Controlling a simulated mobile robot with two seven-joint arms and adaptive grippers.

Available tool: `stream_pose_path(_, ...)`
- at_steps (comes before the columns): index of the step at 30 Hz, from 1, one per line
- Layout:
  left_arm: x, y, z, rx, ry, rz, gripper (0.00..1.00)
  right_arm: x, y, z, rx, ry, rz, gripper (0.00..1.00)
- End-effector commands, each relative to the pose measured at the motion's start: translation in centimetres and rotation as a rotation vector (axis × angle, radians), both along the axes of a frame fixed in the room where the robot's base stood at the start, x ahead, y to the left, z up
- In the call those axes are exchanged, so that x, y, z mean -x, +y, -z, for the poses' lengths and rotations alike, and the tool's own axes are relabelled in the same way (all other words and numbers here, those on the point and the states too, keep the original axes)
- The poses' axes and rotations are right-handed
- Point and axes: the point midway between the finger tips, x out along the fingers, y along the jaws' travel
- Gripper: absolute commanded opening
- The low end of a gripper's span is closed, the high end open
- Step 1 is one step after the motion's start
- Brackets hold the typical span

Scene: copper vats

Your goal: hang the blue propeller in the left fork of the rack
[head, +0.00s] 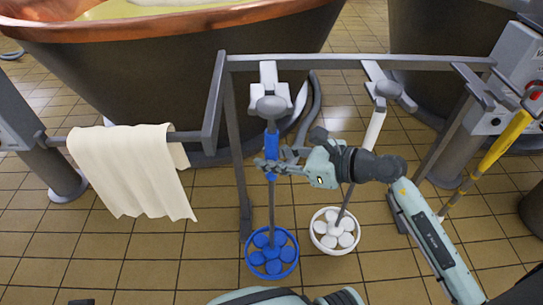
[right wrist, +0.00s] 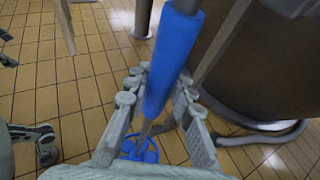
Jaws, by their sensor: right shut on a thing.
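The blue propeller (head: 272,253) hangs upright, with a blue ringed disc low over the floor, a thin shaft, a blue grip and a grey knob at its top. My right gripper (head: 270,168) is shut on it at the blue grip's lower end. In the right wrist view the grip (right wrist: 172,55) stands between the fingers (right wrist: 155,105). The rack's left fork (head: 268,72) is directly behind and above the knob. The knob covers the prong ends, so I cannot tell whether it rests on them.
A white propeller (head: 334,231) hangs at the middle fork (head: 374,71), close to my right gripper. The fork on the right (head: 473,84) is empty. A cream cloth (head: 130,172) hangs on the lower rail. A copper vat (head: 170,75) stands behind. A yellow pole (head: 500,145) leans at right.

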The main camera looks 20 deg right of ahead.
Motion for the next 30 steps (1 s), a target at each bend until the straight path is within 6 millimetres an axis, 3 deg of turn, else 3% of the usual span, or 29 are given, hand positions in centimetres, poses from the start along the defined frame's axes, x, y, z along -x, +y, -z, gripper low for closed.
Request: stream_pose_path(30,0.0,0.0,0.1,-0.001,-0.001,0.001,0.78,-1.6,-0.4,-0.1,-0.003,-0.006,0.000,0.00)
